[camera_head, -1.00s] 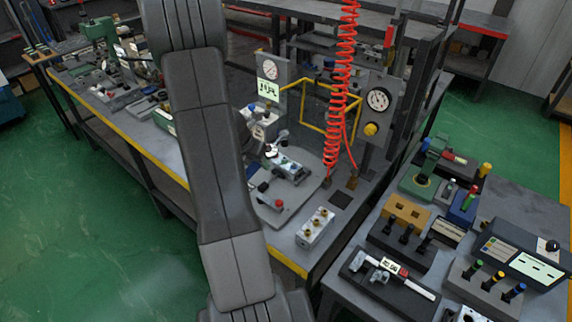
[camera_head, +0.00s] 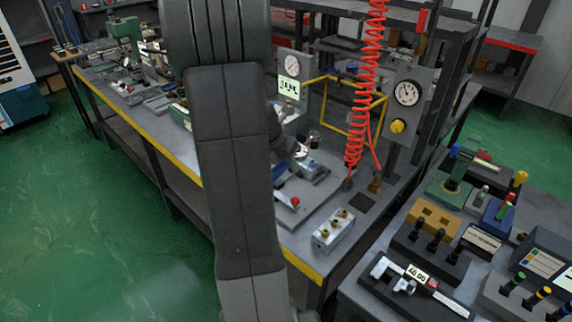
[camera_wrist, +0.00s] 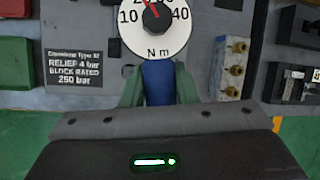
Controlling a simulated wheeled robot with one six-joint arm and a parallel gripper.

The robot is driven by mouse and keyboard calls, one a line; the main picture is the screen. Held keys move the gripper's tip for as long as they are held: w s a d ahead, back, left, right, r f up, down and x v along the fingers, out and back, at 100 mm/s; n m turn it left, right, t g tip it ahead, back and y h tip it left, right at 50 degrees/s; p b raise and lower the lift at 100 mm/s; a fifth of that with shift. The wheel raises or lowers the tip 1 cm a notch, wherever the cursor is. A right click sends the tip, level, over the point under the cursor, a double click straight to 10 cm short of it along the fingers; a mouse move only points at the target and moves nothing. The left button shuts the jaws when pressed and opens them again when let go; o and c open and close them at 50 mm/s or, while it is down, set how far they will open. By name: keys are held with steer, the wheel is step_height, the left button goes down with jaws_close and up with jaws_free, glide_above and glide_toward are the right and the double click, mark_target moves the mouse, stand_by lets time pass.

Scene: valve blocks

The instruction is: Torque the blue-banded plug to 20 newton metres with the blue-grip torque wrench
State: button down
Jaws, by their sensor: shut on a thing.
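In the wrist view my gripper (camera_wrist: 159,92) has its green fingers shut on the blue grip (camera_wrist: 158,80) of the torque wrench. The wrench's round white dial (camera_wrist: 173,38), marked N m, stands just beyond the fingers, its top cut off. Its red needle points up and slightly left. In the head view my arm hides the gripper and most of the wrench. A silver valve block (camera_head: 313,173) sits on the bench plate just right of my arm, partly hidden. I cannot make out a blue-banded plug.
A pale block with brass fittings (camera_head: 333,230) stands near the bench's yellow front edge and also shows in the wrist view (camera_wrist: 235,68). A red coiled hose (camera_head: 366,90) hangs over the bench. The right-hand table holds a caliper (camera_head: 412,284) and several tools.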

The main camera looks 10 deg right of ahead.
steer(key=shift+r+p, duration=0.1)
steer(key=shift+p, duration=0.2)
steer(key=shift+f+b, duration=1.65)
steer(key=shift+f, duration=0.85)
steer(key=shift+f+b, duration=0.45)
steer(key=shift+f, duration=0.85)
steer(key=shift+w+a+m+g+p, duration=0.4)
steer(key=shift+w+a+m+p, duration=0.25)
steer(key=shift+w+a+m, duration=0.25)
stand_by(0.3)
steer(key=shift+w+a+m+g+p, duration=0.2)
steer(key=shift+w+a+m+p, duration=0.15)
steer(key=shift+w+m+p, duration=0.15)
steer(key=shift+w+a+m+g+p, duration=0.2)
steer(key=shift+w+a+m+p, duration=0.15)
steer(key=shift+w+m, duration=0.2)
